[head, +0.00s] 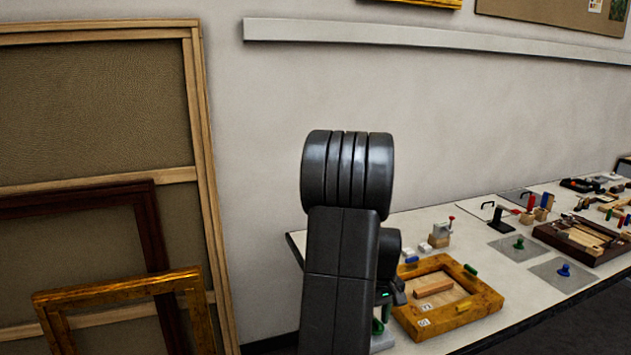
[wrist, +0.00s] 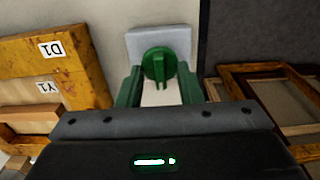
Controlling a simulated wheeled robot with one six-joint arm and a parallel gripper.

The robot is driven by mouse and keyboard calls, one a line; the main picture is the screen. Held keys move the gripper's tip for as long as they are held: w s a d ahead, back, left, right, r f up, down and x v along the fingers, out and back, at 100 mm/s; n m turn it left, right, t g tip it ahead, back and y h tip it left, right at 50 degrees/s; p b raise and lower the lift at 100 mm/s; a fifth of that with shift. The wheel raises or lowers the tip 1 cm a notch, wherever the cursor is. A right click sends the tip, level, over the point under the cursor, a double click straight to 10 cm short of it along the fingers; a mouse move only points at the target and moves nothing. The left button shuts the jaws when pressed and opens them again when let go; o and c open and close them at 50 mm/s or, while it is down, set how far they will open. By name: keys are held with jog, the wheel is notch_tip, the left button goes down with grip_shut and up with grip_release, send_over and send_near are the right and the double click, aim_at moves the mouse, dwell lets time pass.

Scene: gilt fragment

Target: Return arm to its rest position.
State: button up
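My arm rises in the middle of the head view, with its dark grey links in front of the wall and the table's left end. My gripper (wrist: 160,80) shows in the wrist view with two green fingers set apart. A round green knob (wrist: 158,64) shows between or just beyond the fingertips, in front of a light grey block (wrist: 165,40). I cannot tell whether the fingers touch the knob. A pale gap shows between the fingers below it. In the head view my arm hides most of the gripper.
A gilt frame (head: 480,307) with labels lies on the white table (head: 445,212), right of my arm; it also shows in the wrist view (wrist: 85,62). Blocks, knobs and trays stand farther right. Large frames (head: 205,150) lean against the wall at left. Space above the table is clear.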

dwell(0.3)
notch_tip(320, 180, up, 14)
notch_tip(320, 180, down, 14)
jog(key=shift+r, duration=0.1)
jog(key=m, duration=0.3)
jog(key=shift+m+p, duration=0.3)
jog(key=shift+p, duration=0.1)
jog(key=m+p, duration=0.1)
jog(key=m, duration=0.3)
jog(key=shift+m, duration=0.4)
notch_tip(320, 180, up, 14)
jog(key=b, duration=0.1)
jog(key=shift+f, duration=0.2)
jog(key=shift+s+a+f, duration=0.1)
jog(key=shift+a+f, duration=0.05)
